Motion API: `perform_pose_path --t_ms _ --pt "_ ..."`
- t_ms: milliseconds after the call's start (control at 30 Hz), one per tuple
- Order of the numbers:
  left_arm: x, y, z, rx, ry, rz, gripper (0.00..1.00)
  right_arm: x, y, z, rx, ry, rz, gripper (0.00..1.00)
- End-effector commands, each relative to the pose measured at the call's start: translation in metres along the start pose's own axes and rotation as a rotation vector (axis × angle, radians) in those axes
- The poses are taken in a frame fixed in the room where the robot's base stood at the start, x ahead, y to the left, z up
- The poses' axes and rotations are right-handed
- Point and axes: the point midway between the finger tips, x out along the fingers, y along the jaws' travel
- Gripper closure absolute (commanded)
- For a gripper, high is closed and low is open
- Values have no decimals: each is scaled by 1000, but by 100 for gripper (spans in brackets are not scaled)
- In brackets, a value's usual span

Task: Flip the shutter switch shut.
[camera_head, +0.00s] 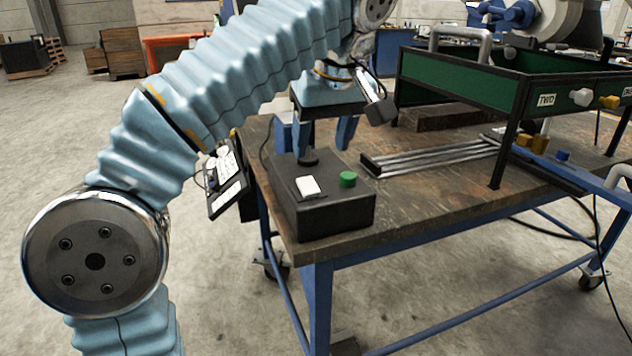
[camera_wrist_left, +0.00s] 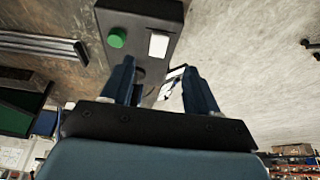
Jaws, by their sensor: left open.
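A black control box (camera_head: 335,213) sits at the near left corner of the workbench. Its top carries a white switch plate (camera_head: 307,187), a green button (camera_head: 348,179) and a dark round part (camera_head: 307,157) near the back edge. Which of these is the shutter switch is not labelled. My left gripper (camera_head: 322,143) is open and empty, pointing down behind the box. In the left wrist view the switch plate (camera_wrist_left: 158,45) and the button (camera_wrist_left: 117,38) lie beyond the open fingers (camera_wrist_left: 155,72); the dark part shows between them. My right gripper is not in view.
Metal rails (camera_head: 430,158) lie on the workbench (camera_head: 415,205) right of the box. A green-panelled rack (camera_head: 460,84) with a handle and knobs stands at the right. A panel with white labels (camera_head: 224,185) hangs at the bench's left edge. Bare bench shows in front of the rails.

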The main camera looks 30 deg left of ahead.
Motion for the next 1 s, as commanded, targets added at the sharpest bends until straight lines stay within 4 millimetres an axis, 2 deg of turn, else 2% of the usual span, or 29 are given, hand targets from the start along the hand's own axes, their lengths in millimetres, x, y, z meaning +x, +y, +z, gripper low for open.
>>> perform_pose_path --t_ms 33,100,200,400,600,867,1000 --pt "18 -1 2 -2 0 -5 40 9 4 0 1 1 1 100" --pt "36 -1 2 -1 -1 -5 40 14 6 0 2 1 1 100" --pt "59 -1 2 -1 -1 -4 40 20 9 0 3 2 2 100" --pt "92 0 1 1 -1 -3 40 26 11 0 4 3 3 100" --pt "106 0 1 1 -1 -1 40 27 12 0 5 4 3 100" --pt "107 0 0 1 -1 0 40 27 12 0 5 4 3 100" --pt "106 0 0 1 -1 0 60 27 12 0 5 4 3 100"
